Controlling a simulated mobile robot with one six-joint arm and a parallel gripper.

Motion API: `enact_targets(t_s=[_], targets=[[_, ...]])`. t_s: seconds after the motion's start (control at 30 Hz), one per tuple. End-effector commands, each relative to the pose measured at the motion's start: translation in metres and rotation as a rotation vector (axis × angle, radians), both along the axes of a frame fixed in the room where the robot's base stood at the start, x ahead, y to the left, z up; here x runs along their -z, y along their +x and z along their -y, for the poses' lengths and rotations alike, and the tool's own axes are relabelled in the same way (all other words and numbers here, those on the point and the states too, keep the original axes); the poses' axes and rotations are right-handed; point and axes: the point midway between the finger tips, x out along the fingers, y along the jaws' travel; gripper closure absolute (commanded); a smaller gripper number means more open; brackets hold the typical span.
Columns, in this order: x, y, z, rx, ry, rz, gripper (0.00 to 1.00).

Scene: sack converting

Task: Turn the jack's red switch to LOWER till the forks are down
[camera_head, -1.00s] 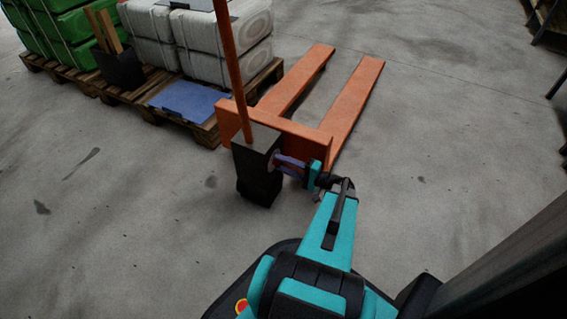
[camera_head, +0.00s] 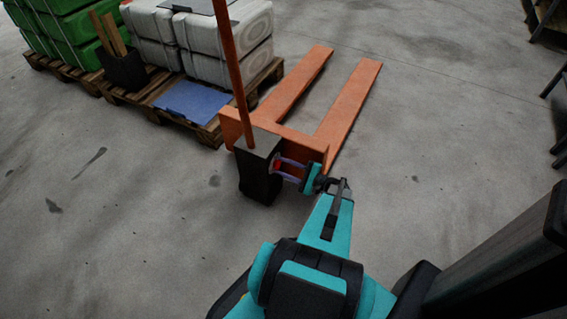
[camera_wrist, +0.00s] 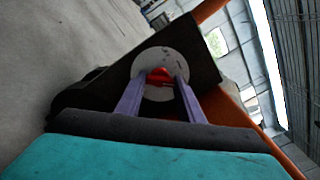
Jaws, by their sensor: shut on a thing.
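The orange pallet jack (camera_head: 345,105) stands on the floor with its two forks pointing away, clear of the pallets. Its black housing (camera_head: 258,172) is at the near end, below the upright orange handle (camera_head: 236,75). The red switch (camera_wrist: 160,75) sits on a round grey plate (camera_wrist: 152,92) on the housing's side; in the head view it (camera_head: 278,162) is small. My gripper (camera_head: 281,168) reaches it from the right. In the wrist view its two purple fingers (camera_wrist: 160,88) are shut on the red switch, one on each side. Any LOWER marking is too small to read.
Wooden pallets (camera_head: 205,133) stand at the upper left with white sacks (camera_head: 235,40), green sacks (camera_head: 70,35), a blue sheet (camera_head: 193,99) and a black bin (camera_head: 122,72). Open floor lies around the jack. Dark frames stand at the right edge.

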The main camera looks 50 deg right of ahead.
Motion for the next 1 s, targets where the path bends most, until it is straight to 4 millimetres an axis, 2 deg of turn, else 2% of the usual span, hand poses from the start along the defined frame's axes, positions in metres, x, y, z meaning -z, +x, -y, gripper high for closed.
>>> enact_targets(t_s=[0.23, 0.63, 0.67, 0.77, 1.0], targets=[[-0.0006, -0.0003, -0.0003, -0.001, 0.064, -0.015, 0.88], [0.0000, -0.0004, -0.0005, -0.001, 0.073, -0.017, 0.88], [0.0000, -0.0004, -0.0005, -0.001, 0.073, -0.017, 0.64], [0.0000, -0.0004, -0.0003, -0.001, 0.072, -0.017, 0.47], [0.0000, -0.0003, -0.0001, 0.000, 0.071, -0.018, 0.47]])
